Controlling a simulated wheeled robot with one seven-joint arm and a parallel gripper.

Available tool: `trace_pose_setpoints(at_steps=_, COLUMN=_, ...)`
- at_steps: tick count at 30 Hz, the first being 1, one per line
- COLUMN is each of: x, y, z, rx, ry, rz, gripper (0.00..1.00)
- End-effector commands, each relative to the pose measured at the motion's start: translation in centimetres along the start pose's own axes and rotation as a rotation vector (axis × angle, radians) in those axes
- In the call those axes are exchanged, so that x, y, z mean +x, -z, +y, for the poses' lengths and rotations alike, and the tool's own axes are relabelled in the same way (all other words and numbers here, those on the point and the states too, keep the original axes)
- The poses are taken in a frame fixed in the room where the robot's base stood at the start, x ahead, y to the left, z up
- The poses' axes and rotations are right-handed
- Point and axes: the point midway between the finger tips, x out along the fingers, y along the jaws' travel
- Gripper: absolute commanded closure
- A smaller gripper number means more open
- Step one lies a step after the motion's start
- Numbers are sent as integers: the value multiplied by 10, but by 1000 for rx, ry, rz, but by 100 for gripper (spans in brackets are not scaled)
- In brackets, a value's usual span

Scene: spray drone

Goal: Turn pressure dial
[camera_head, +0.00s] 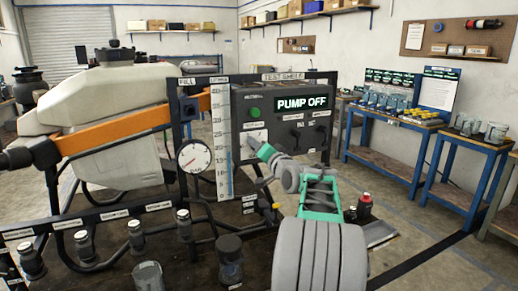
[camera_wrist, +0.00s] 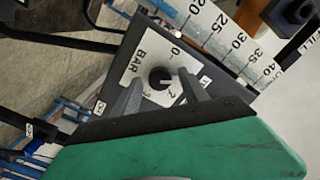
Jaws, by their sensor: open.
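The pressure dial is a black knob (camera_wrist: 160,77) on a white plate (camera_wrist: 148,62) marked BAR, with a scale starting at 0, in the middle of the wrist view. My gripper (camera_wrist: 159,82) is open, with one grey fingertip on each side of the knob; whether they touch it I cannot tell. In the head view my gripper (camera_head: 252,141) reaches the dark control panel (camera_head: 300,130) at the dial's white plate (camera_head: 256,135), and my gripper hides the knob there. The panel's display (camera_head: 302,102) reads PUMP OFF.
A round white pressure gauge (camera_head: 194,157) and an upright level scale (camera_head: 221,140) stand left of the panel. A green button (camera_head: 254,112) is above the dial, and black switches (camera_head: 296,135) are to its right. Nozzles (camera_head: 135,232) line the front rail.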

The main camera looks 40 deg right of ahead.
Motion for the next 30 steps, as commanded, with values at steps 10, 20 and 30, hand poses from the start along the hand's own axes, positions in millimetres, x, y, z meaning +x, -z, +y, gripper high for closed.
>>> trace_pose_setpoints(at_steps=10, x=-64, y=1, z=1, rx=-1, ry=-2, rz=3, gripper=48)
trace_pose_setpoints(at_steps=20, x=-75, y=0, z=0, rx=0, ry=-1, rz=0, gripper=48)
trace_pose_setpoints(at_steps=30, x=-67, y=-54, z=-38, rx=-76, ry=-40, rz=-144, gripper=48)
